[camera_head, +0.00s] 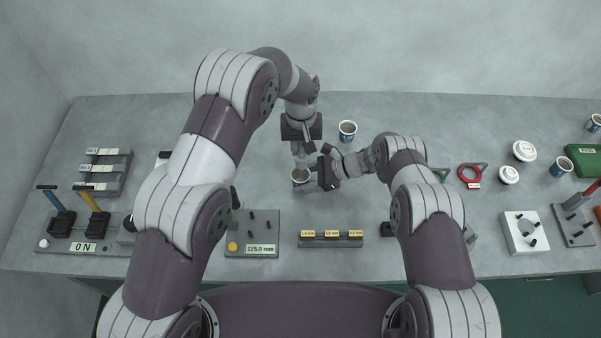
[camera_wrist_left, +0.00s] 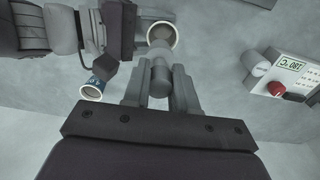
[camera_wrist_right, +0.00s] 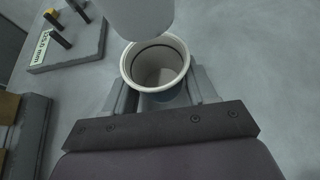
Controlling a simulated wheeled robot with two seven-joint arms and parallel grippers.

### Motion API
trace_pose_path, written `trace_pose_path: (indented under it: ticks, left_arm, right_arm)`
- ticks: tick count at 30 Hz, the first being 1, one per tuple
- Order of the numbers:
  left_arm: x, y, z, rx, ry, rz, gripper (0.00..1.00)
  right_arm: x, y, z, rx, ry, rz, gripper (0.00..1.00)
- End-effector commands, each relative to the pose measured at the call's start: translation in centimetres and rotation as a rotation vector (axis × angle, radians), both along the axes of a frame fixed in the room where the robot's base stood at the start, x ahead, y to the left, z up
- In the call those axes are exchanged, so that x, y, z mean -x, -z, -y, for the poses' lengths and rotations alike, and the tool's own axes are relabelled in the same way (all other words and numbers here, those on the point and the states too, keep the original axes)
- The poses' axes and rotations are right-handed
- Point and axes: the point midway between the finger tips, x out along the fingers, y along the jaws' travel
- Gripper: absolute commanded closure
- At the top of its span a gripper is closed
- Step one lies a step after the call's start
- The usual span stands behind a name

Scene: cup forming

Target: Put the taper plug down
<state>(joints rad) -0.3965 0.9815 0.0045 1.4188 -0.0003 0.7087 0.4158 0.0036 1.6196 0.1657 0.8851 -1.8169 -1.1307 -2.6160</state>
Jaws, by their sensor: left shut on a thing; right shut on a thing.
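The taper plug (camera_wrist_left: 160,78) is a grey plug with a rounded handle, clamped between the fingers of my left gripper (camera_wrist_left: 160,98). In the right wrist view its pale, smooth body (camera_wrist_right: 137,14) hangs over one edge of a paper cup's mouth, apart from the cup's inside. My right gripper (camera_wrist_right: 158,100) is shut on that white cup (camera_wrist_right: 158,72), which looks empty and upright. In the head view the held cup (camera_head: 300,177) is below my left gripper (camera_head: 302,156), with my right gripper (camera_head: 318,176) at its right side.
Another cup (camera_head: 347,130) stands behind and to the right. A pegged plate marked 125.0 mm (camera_head: 252,235) and a gauge block (camera_head: 330,239) lie in front. A heater panel reading 180 °C (camera_wrist_left: 283,78) shows in the left wrist view. Clear table lies around the held cup.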

Motion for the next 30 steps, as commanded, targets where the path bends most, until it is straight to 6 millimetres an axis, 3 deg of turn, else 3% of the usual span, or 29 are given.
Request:
trace_pose_path:
  ticks: [2,5,10,20,30]
  left_arm:
    - [-0.4,-0.8,0.1,0.001,-0.069,-0.003,1.00]
    - [0.0,-0.4,-0.1,-0.008,-0.128,-0.023,1.00]
    - [0.1,3.4,-0.2,-0.011,-0.150,-0.030,1.00]
    - [0.1,8.9,-0.2,-0.009,-0.148,-0.027,1.00]
    - [0.1,9.4,-0.2,-0.009,-0.148,-0.026,1.00]
  right_arm:
    - [0.0,0.0,0.0,0.000,0.000,0.000,0.80]
    - [0.0,0.0,0.0,0.000,0.000,0.000,0.80]
    - [0.0,0.0,0.0,0.000,0.000,0.000,0.80]
    - [0.0,0.0,0.0,0.000,0.000,0.000,0.80]
    - [0.0,0.0,0.0,0.000,0.000,0.000,0.80]
